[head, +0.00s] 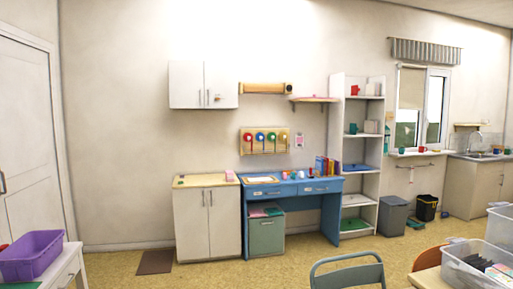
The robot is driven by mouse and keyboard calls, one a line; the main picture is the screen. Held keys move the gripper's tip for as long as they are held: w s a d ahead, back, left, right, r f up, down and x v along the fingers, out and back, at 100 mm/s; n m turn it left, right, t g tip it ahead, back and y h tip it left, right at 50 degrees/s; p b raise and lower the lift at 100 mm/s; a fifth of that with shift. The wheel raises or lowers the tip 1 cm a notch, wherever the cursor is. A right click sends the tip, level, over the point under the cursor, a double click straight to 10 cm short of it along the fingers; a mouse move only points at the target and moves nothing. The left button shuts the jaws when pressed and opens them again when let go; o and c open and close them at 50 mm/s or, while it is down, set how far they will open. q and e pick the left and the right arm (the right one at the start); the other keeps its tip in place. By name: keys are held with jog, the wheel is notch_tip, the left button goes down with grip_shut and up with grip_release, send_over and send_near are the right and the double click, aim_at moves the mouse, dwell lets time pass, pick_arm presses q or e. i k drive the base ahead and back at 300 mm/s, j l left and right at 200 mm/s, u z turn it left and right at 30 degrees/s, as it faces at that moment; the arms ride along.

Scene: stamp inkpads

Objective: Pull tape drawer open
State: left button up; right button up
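A blue desk (333,212) stands against the far wall, well away from me. Two drawers with light handles show under its top, a left drawer (265,193) and a right drawer (322,188). Both look shut. No tape label is readable at this distance, so I cannot tell which one is the tape drawer. A grey-green box or cabinet (266,238) with a handle stands under the desk. Neither of my grippers is in view.
A pale cabinet (208,225) stands left of the desk, a white shelf unit (361,130) right of it. A chair (347,273), a table (430,280) with clear bins and a purple bin (32,256) are near. The floor (205,275) before the desk is largely open.

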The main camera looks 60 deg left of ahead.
aim_at(285, 191)
jog(key=u, duration=1.7)
